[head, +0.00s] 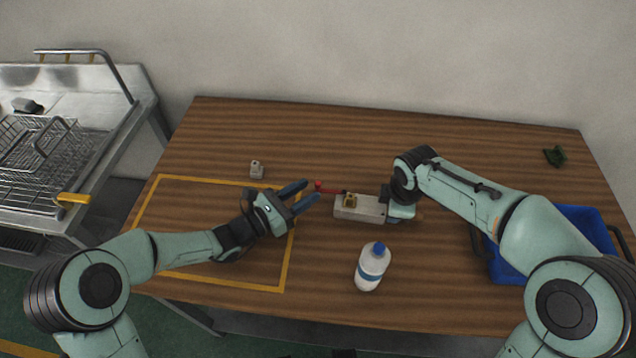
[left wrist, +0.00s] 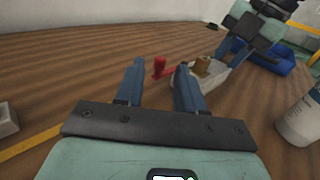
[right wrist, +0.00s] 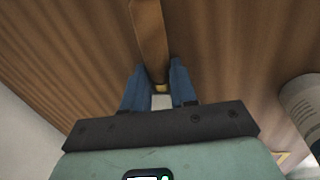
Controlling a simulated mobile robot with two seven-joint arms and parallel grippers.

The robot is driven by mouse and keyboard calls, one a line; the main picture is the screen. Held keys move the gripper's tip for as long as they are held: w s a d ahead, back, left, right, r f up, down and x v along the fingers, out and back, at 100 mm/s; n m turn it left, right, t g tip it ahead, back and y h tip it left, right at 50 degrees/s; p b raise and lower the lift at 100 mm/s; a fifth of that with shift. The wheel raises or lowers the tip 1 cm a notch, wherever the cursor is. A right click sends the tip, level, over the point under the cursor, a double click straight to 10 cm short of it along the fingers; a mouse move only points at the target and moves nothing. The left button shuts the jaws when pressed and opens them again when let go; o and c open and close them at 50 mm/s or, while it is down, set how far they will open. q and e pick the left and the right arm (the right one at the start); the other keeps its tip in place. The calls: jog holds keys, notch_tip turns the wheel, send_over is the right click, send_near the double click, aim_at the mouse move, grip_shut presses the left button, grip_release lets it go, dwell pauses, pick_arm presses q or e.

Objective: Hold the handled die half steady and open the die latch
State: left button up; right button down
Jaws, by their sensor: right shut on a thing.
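The pale grey die (head: 362,208) lies on the table right of centre, with a brass-coloured fitting (head: 350,200) on top. A red latch lever (head: 327,188) with an upright red knob sticks out at its left end; the knob also shows in the left wrist view (left wrist: 160,66). My right gripper (head: 390,210) is shut at the die's right end, on a brown handle (right wrist: 150,40) that shows between its fingers in the right wrist view. My left gripper (head: 306,197) is open and empty, its fingertips just left of the red lever and apart from it.
A white bottle with a blue cap (head: 371,268) stands in front of the die. A small grey block (head: 257,170) sits behind my left gripper. The yellow-outlined area (head: 213,283) looks clear.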

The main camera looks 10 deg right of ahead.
aim_at(318, 183)
pick_arm(q)
jog(key=shift+x, duration=2.25)
jog(key=shift+c, duration=0.3)
grip_shut()
jog(key=shift+w+m+g+h, duration=0.3)
jog(key=shift+m+g, duration=0.1)
jog(key=shift+g, duration=0.1)
jog(key=shift+o, duration=0.3)
grip_release()
jog(key=v, duration=1.2)
